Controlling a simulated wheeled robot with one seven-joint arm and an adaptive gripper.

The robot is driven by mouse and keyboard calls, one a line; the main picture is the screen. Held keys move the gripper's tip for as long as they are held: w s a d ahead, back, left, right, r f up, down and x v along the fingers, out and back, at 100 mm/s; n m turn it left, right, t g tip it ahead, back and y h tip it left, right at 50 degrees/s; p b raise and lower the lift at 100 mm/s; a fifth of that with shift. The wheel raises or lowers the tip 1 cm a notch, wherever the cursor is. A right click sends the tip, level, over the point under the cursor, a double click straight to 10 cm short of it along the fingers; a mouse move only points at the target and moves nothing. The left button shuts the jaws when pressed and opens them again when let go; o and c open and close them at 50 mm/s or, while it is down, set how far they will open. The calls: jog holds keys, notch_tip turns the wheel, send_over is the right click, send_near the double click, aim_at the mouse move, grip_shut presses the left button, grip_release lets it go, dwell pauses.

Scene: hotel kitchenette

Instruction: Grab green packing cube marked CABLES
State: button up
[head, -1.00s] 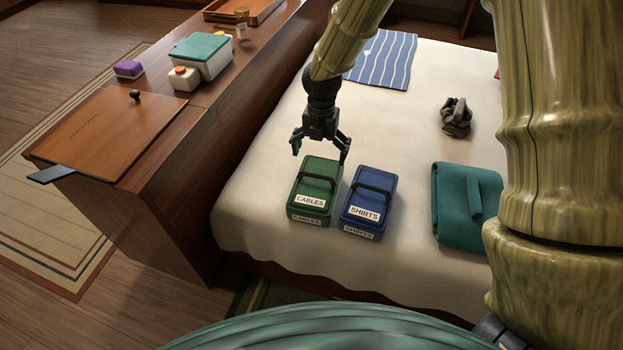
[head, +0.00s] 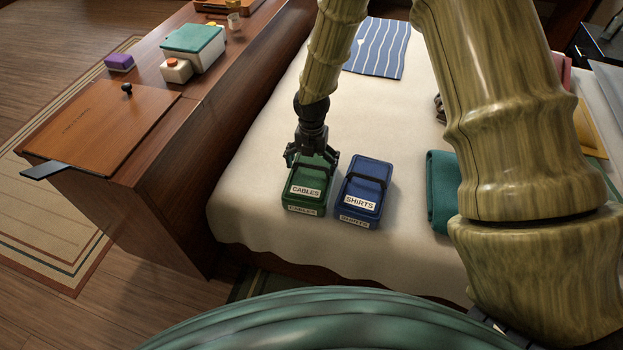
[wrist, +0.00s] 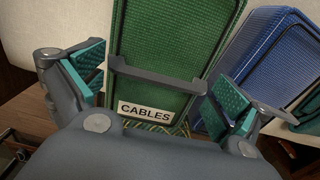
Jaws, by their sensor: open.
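The green packing cube (head: 305,193) marked CABLES lies on the white-covered bed, at its near left part. It also fills the middle of the wrist view (wrist: 165,45), with its dark handle strap running across above the label. My gripper (head: 312,160) is low over the cube's far end in the head view. In the wrist view my gripper (wrist: 158,95) is open, with one teal-padded finger on each side of the cube and its strap. I cannot tell whether the pads touch it. The arm hides part of the cube's far end.
A blue packing cube (head: 362,192) marked SHIRTS lies close on the right, and the right finger is near it in the wrist view. A folded teal cloth (head: 440,190) lies further right, partly behind my arm. A wooden counter (head: 195,150) stands left of the bed.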

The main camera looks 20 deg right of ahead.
jog(key=shift+f, duration=0.65)
jog(key=shift+s, duration=0.1)
jog(key=c, duration=1.6)
jog(key=shift+o, duration=0.2)
jog(key=shift+r, duration=0.2)
